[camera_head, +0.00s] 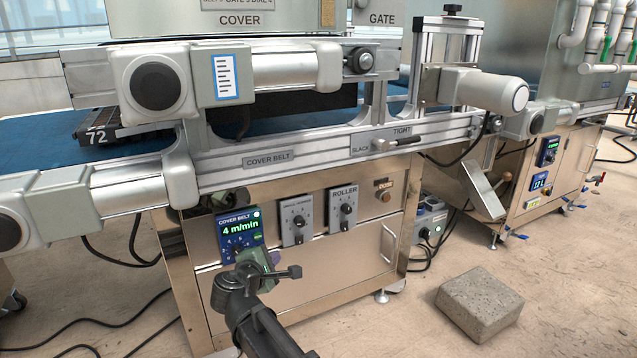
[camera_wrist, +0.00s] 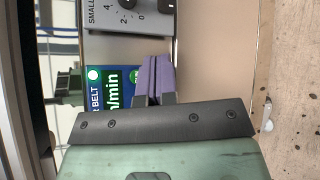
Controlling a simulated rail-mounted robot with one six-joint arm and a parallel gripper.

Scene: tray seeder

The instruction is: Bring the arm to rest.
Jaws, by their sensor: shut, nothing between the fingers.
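My arm reaches up from the bottom of the head view, and my gripper (camera_head: 262,262) is just in front of the lower part of the cover belt display (camera_head: 238,230). The display reads 4 m/min and has a small dial below the reading. In the wrist view my gripper (camera_wrist: 154,78) shows two purple fingers shut together with nothing between them. The display (camera_wrist: 105,80) lies behind and beside them there. Whether the fingertips touch the panel cannot be told. My gripper hides part of the display's lower right.
A small dial panel (camera_head: 296,219) and a roller dial (camera_head: 343,209) sit right of the display. The cover belt frame (camera_head: 270,160) overhangs above, with a tension handle (camera_head: 398,143). A concrete block (camera_head: 480,305) stands on the floor at right. Cables lie on the floor at left.

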